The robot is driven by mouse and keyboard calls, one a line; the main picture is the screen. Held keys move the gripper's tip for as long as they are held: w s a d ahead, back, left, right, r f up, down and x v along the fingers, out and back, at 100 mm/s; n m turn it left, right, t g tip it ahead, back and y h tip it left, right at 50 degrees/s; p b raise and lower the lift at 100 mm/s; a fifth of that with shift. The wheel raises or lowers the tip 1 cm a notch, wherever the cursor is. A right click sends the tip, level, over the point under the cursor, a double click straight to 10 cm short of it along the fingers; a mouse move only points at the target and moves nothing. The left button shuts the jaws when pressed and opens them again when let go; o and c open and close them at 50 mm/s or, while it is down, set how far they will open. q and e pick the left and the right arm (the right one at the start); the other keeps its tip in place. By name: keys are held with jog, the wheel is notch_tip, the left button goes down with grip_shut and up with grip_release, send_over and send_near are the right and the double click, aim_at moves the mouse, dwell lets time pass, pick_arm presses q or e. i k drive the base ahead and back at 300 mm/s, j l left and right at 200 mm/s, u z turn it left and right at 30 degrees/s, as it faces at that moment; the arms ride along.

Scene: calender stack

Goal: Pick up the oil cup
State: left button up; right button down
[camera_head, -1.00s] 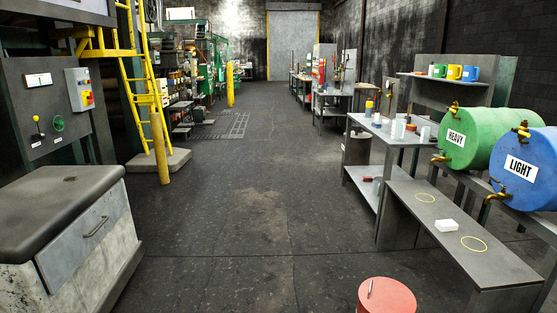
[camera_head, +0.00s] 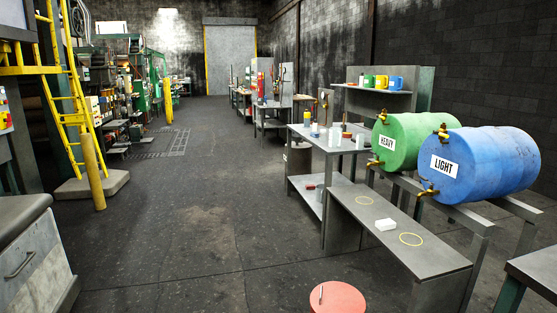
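No vessel is marked as the oil cup, so I cannot tell which one it is. A green cup (camera_head: 369,81), a yellow cup (camera_head: 382,82) and a blue cup (camera_head: 396,83) stand in a row on a wall shelf (camera_head: 372,91) at the right, beside a small white item (camera_head: 361,78). Pale cup-like vessels (camera_head: 334,134) stand on the grey table (camera_head: 318,143) below it. All are distant and small. Neither of my grippers is in view.
A red round top (camera_head: 338,298) stands in front. The central floor (camera_head: 200,210) is clear.

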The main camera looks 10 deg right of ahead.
aim_at(360, 138)
jog(key=i+u, duration=0.2)
jog(key=i, duration=2.15)
jog(key=i+l+z, duration=0.1)
jog(key=i+z, duration=0.25)
jog(key=i, duration=0.15)
jog(key=i+z, duration=0.35)
jog(key=i, duration=0.15)
jog(key=i+j+z, duration=0.35)
jog(key=i, duration=0.15)
jog(key=i+j+z, duration=0.2)
jog(key=i+z, duration=0.15)
jog(key=i, duration=0.15)
